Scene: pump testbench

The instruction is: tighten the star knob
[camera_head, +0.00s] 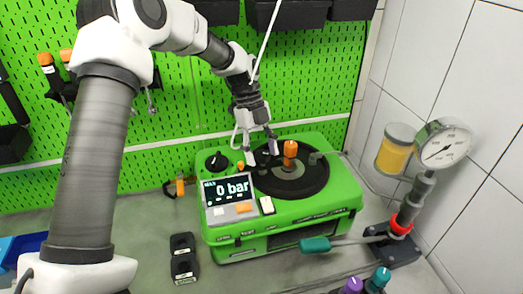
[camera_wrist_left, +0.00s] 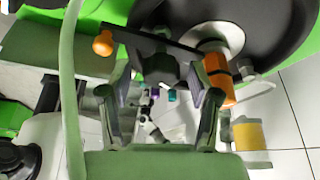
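The green pump testbench (camera_head: 285,210) stands on the bench, its display (camera_head: 228,190) reading 0 bar. A dark lobed knob (camera_wrist_left: 163,68), which looks like the star knob, shows in the left wrist view by a dark bar with an orange ball end (camera_wrist_left: 103,43). My left gripper (camera_head: 262,150) is over the left part of the round black plate (camera_head: 310,185). Its fingers stand apart in the wrist view (camera_wrist_left: 163,100), one on each side of the knob in the picture. Contact is not visible. In the head view the gripper hides the knob. My right gripper is not in view.
An upright orange handle (camera_head: 290,149) stands close to the right of the left gripper. A pressure gauge (camera_head: 443,145) and a yellow-banded jar (camera_head: 394,150) are at the right. A black knob (camera_head: 216,162) sits left on the testbench.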

